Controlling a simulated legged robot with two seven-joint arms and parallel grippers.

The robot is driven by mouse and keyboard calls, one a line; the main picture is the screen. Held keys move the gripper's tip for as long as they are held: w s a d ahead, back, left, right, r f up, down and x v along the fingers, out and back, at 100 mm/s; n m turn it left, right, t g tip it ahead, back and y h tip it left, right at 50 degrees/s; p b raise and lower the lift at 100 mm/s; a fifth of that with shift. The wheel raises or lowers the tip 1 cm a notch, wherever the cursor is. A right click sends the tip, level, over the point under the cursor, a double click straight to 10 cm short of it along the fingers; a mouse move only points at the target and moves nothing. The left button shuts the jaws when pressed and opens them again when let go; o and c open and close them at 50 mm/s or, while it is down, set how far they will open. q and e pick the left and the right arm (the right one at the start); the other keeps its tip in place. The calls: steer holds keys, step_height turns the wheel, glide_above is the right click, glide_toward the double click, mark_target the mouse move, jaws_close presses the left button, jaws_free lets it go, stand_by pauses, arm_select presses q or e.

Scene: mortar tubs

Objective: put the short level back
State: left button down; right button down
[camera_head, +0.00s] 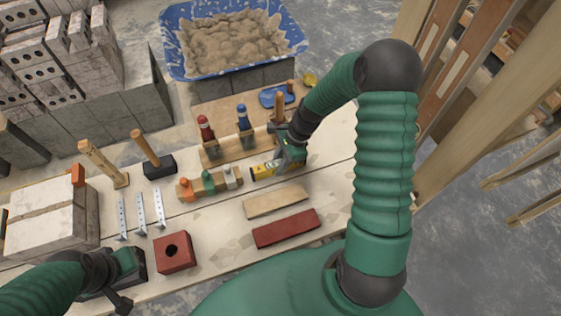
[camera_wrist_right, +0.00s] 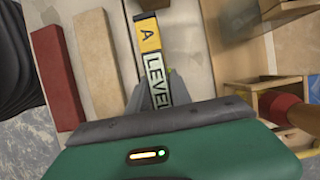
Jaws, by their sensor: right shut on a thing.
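The short level (camera_head: 262,172) is a small yellow bar with a pale, lettered section. In the right wrist view the level (camera_wrist_right: 150,45) shows the letter A and the word LEVEL. My right gripper (camera_head: 283,160) is shut on it, with the fingers around the lettered part. The level is over the bench, right of a block with coloured pegs; I cannot tell whether it touches the bench. The right wrist view shows a wooden holder (camera_wrist_right: 260,86) to the right of the level. My left gripper (camera_head: 124,275) is at the lower left; its jaw opening is unclear.
A wooden rack (camera_head: 226,152) holds red and blue-handled tools behind the level. The peg block (camera_head: 207,185) is close on its left. A wooden strip (camera_head: 276,201) and a red bar (camera_head: 286,228) lie in front. A blue tub of mortar (camera_head: 178,62) stands beyond the bench.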

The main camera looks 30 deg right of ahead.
steer(key=shift+d+f, duration=0.25)
steer(key=shift+d, duration=0.2)
steer(key=shift+a+f, duration=0.15)
steer(key=shift+a, duration=0.15)
steer(key=c, duration=1.1)
jaws_free()
steer(key=shift+d+f, duration=0.1)
steer(key=shift+d, duration=0.1)
arm_select(q)
steer(key=shift+d, duration=0.2)
arm_select(e)
steer(key=shift+a, duration=0.1)
